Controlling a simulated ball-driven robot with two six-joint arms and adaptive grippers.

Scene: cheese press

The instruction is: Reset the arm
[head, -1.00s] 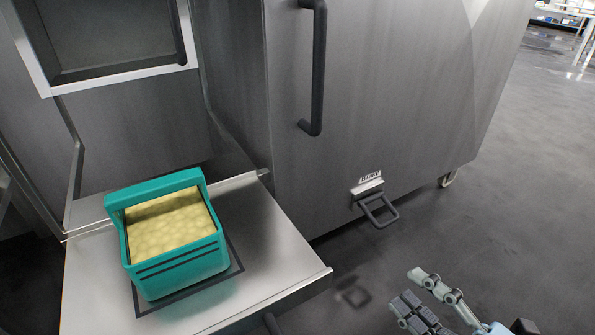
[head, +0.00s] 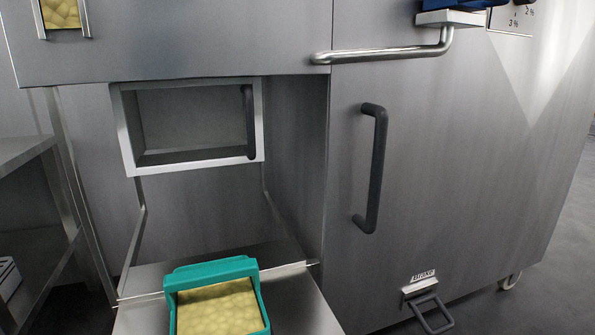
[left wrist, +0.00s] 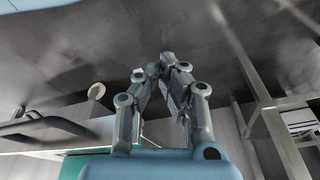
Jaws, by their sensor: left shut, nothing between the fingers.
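My left gripper (left wrist: 165,75) shows in the left wrist view with its fingers together and nothing between them. It is not in the head view. My right gripper is in neither current view. A teal crate (head: 212,267) holding yellow, lumpy contents (head: 218,308) sits on a steel shelf at the bottom of the head view, its lower part cut off. A teal strip (left wrist: 75,168) shows at the lower left of the left wrist view, partly hidden behind my wrist.
A large steel machine has a framed window (head: 195,120), a dark vertical handle (head: 376,168), a steel horizontal bar (head: 385,54) and a low loop handle (head: 432,312). Steel shelving (head: 30,200) stands at the left. Open floor (head: 572,240) lies at the right.

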